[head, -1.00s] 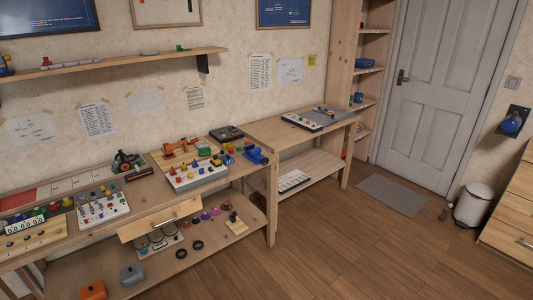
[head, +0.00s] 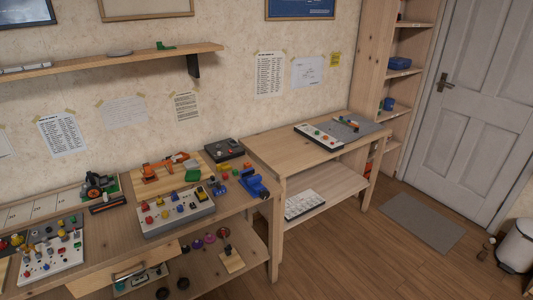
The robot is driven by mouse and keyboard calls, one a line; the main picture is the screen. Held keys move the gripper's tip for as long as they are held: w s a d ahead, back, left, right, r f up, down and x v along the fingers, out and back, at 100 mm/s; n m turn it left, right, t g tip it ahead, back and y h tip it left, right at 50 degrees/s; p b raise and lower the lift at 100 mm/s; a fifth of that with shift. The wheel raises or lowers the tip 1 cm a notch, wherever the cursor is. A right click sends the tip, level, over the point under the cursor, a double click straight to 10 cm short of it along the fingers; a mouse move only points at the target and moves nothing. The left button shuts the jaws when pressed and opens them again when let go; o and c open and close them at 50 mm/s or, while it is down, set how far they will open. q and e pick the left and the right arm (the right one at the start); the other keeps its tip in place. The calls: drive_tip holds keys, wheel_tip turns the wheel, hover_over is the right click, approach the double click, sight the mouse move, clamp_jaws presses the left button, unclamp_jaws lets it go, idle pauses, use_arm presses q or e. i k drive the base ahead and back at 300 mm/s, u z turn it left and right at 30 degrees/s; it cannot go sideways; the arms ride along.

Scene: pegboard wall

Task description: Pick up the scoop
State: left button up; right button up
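I cannot make out for certain which thing is the scoop. On the left workbench (head: 110,258), a wooden board holds an orange toy-like part (head: 172,164) with a green block-shaped part (head: 193,172) at its right end. A blue vise-like thing (head: 254,184) stands at the bench's right end. A grey panel with several coloured knobs (head: 178,217) lies in front of the board. Neither of my grippers is in view.
A grey floor mat (head: 422,222) lies before the door (head: 473,110). A white bin (head: 517,247) stands at right. The wooden floor between is clear.

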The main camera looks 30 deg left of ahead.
sight(225, 167)
drive_tip(key=u, duration=0.3)
drive_tip(key=i, duration=1.25)
drive_tip(key=u, duration=1.5)
drive_tip(key=i, duration=0.6)
drive_tip(key=u, duration=0.6)
